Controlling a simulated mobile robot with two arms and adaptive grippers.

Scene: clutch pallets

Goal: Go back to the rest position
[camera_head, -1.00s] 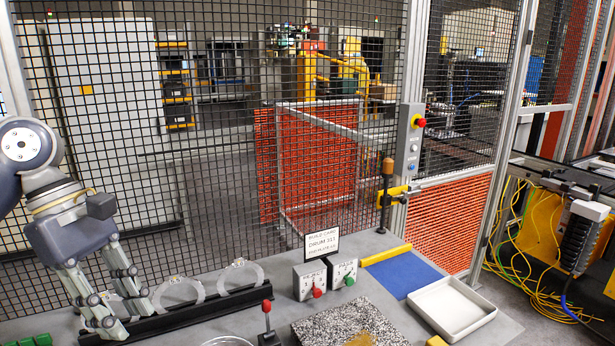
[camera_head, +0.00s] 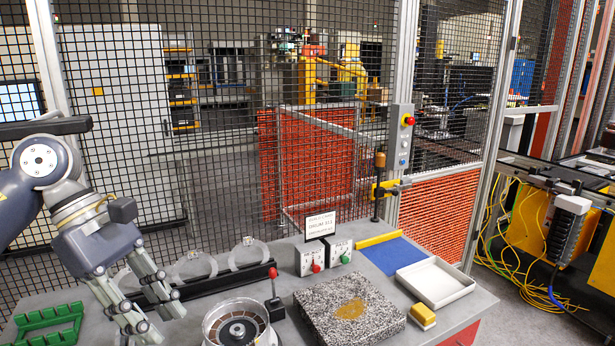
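My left gripper (camera_head: 160,322) hangs over the left part of the grey workbench (camera_head: 215,287). Its two fingers point down and stand apart, with nothing seen between them. It is in front of the black rack (camera_head: 230,283) with clear rings (camera_head: 249,253) and hides the rack's left end. My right gripper is not in view.
A round drum (camera_head: 212,325) with brown segments stands at the front. A red-knobbed lever (camera_head: 275,302), a granite block (camera_head: 318,302), a yellow block (camera_head: 423,316) and a white tray (camera_head: 436,283) are to its right. A green rack (camera_head: 50,318) is at left. Mesh fencing (camera_head: 225,190) closes the back.

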